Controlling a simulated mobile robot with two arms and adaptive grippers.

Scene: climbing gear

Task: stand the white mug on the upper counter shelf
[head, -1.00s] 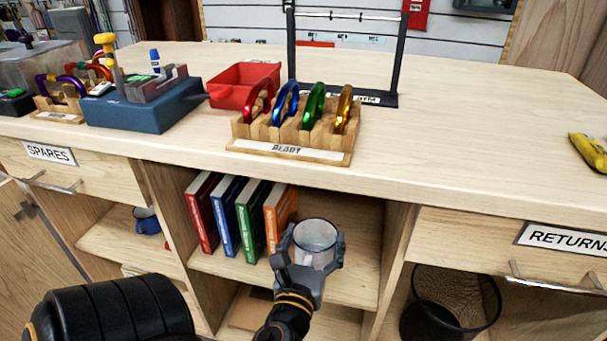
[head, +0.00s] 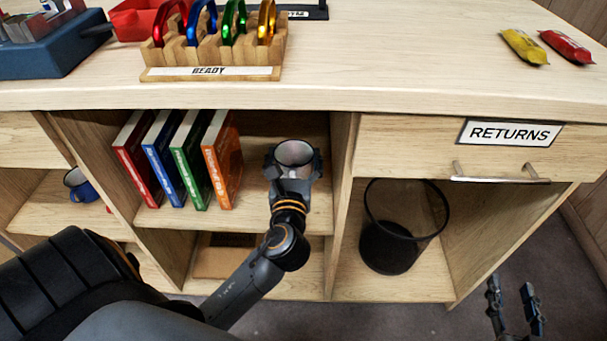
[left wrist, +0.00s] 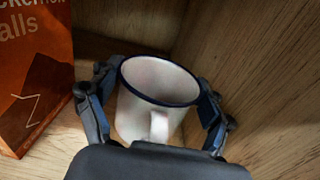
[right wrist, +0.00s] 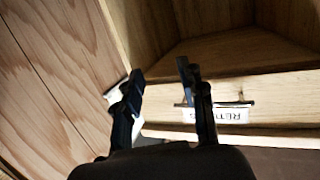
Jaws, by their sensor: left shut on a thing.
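The white mug (head: 294,154) has a dark rim and is upright at the upper counter shelf (head: 255,212), right of the books. In the left wrist view the mug (left wrist: 155,95) sits between the fingers, its handle toward my palm. My left gripper (head: 292,165) is shut on the mug's sides; its fingers (left wrist: 158,100) show on both sides of it. The mug's base is hidden, so I cannot tell whether it touches the shelf board. My right gripper (head: 516,298) is open and empty at the lower right; it also shows in the right wrist view (right wrist: 160,78).
Several books, the nearest an orange one (head: 222,160), lean left of the mug. A divider wall (head: 341,165) is on its right. A black mesh bin (head: 390,245) stands in the compartment beyond, under the RETURNS drawer (head: 400,150). A blue mug (head: 80,185) is far left.

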